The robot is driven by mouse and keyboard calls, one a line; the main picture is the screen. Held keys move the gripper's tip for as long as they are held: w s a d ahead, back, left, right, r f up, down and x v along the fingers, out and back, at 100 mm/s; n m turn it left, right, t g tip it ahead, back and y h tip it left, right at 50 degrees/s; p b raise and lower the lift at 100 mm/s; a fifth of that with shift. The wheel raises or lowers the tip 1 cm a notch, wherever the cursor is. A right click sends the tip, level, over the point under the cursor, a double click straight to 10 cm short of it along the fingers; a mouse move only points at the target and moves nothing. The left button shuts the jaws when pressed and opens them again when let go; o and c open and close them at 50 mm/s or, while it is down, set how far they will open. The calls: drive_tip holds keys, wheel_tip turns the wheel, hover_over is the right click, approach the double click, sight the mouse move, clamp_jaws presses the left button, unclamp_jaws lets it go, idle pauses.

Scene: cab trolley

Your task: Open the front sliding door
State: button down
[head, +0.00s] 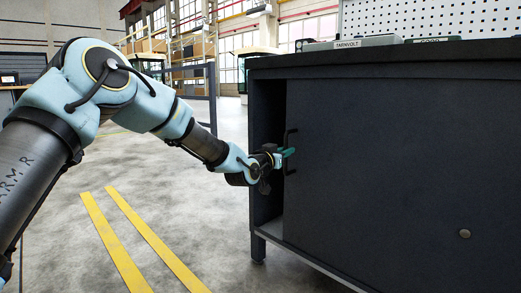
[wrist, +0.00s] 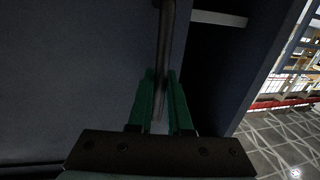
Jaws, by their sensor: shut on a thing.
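The front sliding door (head: 380,170) is a dark grey panel on the cabinet. A narrow open gap shows at its left edge, with the dark inside of the cabinet behind it. Its black bar handle (head: 289,138) stands upright near that left edge. My gripper (head: 288,153) is at the handle, with its green fingers closed around the bar. In the wrist view the handle (wrist: 166,45) runs down between the two green fingers (wrist: 161,98). The door panel (wrist: 75,70) fills the left of that view. The fingertips partly hide the bar.
The cabinet top (head: 400,57) carries several labelled boxes, one of them a grey box (head: 367,41). A round lock (head: 464,233) sits low on the right of the door. Yellow floor lines (head: 140,240) cross the clear floor on the left. A dark rail frame stands behind my arm.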

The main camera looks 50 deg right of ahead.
drive_tip(key=p, duration=0.3)
approach(399, 171)
drive_tip(key=d, duration=0.4)
drive_tip(key=shift+w+d, duration=0.3)
drive_tip(key=c, duration=0.8)
unclamp_jaws()
drive_tip(key=shift+c, duration=0.2)
drive_tip(key=s+a+p, duration=0.1)
drive_tip(key=a+p, duration=0.1)
drive_tip(key=a, duration=0.8)
drive_tip(key=shift+s+a+p, duration=0.25)
drive_tip(key=shift+a+p, duration=0.05)
drive_tip(key=shift+a, duration=0.05)
drive_tip(key=shift+w, duration=0.15)
